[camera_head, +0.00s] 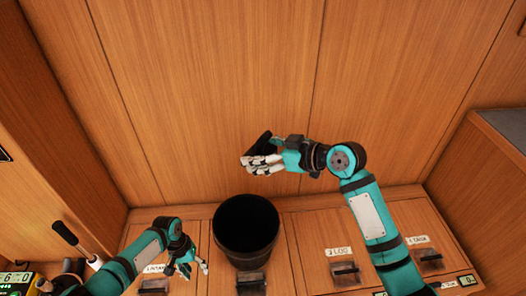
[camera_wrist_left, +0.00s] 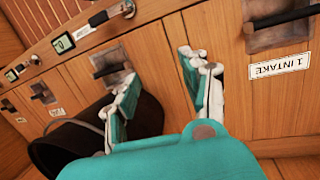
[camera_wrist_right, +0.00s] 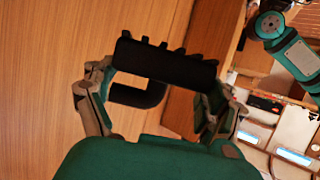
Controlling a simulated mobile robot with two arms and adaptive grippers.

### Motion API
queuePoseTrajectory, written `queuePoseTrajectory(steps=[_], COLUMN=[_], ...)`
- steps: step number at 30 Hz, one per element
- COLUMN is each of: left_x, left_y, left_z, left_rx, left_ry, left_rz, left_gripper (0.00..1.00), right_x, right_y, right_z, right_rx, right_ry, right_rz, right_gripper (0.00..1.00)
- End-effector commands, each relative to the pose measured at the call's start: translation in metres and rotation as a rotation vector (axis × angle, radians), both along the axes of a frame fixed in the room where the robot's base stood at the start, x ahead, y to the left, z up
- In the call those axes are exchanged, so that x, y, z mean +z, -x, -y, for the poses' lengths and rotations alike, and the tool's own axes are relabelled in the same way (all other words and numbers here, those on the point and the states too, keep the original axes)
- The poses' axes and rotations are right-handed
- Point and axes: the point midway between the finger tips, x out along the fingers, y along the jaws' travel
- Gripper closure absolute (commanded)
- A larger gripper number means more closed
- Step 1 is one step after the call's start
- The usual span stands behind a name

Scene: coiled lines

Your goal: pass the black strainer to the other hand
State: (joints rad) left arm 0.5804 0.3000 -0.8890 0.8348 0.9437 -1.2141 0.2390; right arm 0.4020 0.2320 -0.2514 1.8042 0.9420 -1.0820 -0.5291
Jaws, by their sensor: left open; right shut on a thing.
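The black strainer (camera_head: 260,145) is held up in front of the wood wall by my right gripper (camera_head: 264,164). In the right wrist view the strainer (camera_wrist_right: 165,63) spans between the fingers, with a toothed top edge and a dark loop below. My right gripper is shut on it. My left gripper (camera_head: 192,264) is open and empty, low beside the black bucket and well below and left of the strainer. In the left wrist view its fingers (camera_wrist_left: 158,78) are spread apart with nothing between them.
The black bucket (camera_head: 246,257) stands on the wood ledge between my arms. Panels with dark handles and labels line the ledge, including a "1 INTAKE" label (camera_wrist_left: 279,66). A black-handled lever (camera_head: 66,234) stands at left.

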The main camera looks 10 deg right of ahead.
Motion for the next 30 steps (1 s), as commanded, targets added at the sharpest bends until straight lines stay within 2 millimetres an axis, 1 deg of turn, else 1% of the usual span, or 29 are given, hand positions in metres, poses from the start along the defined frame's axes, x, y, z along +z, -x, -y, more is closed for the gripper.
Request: queuePoseTrajectory(steps=[1,2,3,5,6,8,9,11,12,15,18,26,28,29,30], left_x=[-0.021,-0.031,-0.044,-0.063,-0.075,-0.091,-0.101,-0.115,-0.123,-0.137,-0.147,-0.163,-0.169,-0.175,-0.180], left_y=[0.022,0.033,0.048,0.072,0.089,0.113,0.131,0.157,0.173,0.210,0.240,0.305,0.323,0.326,0.323], left_z=[-0.013,-0.019,-0.027,-0.041,-0.050,-0.064,-0.073,-0.086,-0.095,-0.113,-0.128,-0.158,-0.161,-0.155,-0.148], left_rx=[0.005,0.006,0.005,0.004,0.002,-0.003,-0.007,-0.013,-0.020,-0.035,-0.050,-0.088,-0.099,-0.102,-0.104], left_ry=[-0.009,-0.013,-0.019,-0.030,-0.037,-0.048,-0.056,-0.067,-0.074,-0.090,-0.104,-0.131,-0.138,-0.139,-0.143], left_rz=[-0.011,-0.011,-0.011,-0.013,-0.014,-0.014,-0.015,-0.015,-0.016,-0.015,-0.017,-0.015,0.003,0.031,0.065], left_gripper=[0.54,0.54,0.54,0.54,0.54,0.54,0.54,0.54,0.54,0.54,0.54,0.54,0.54,0.54,0.54], right_x=[0.001,0.001,0.001,0.001,0.001,0.001,0.001,0.001,0.001,0.001,0.001,0.001,0.000,0.000,0.000], right_y=[0.000,0.000,0.000,0.000,0.000,0.000,0.000,0.000,0.000,0.000,0.000,0.000,0.000,0.000,0.000], right_z=[0.000,0.000,0.000,0.000,0.000,0.000,0.000,0.000,0.000,0.000,0.000,0.000,0.000,0.000,0.000], right_rx=[0.000,0.000,0.000,0.000,0.000,0.000,0.000,0.000,0.000,0.000,0.000,0.000,0.000,0.000,0.000], right_ry=[-0.001,-0.001,-0.001,-0.001,-0.001,-0.001,-0.001,-0.001,-0.001,-0.001,-0.001,-0.001,-0.001,-0.001,-0.001], right_rz=[0.001,0.001,0.001,0.001,0.001,0.001,0.001,0.001,0.001,0.001,0.001,0.001,0.001,0.001,0.001], right_gripper=[0.50,0.50,0.50,0.50,0.50,0.50,0.50,0.50,0.50,0.50,0.50,0.50,0.50,0.50,0.50])
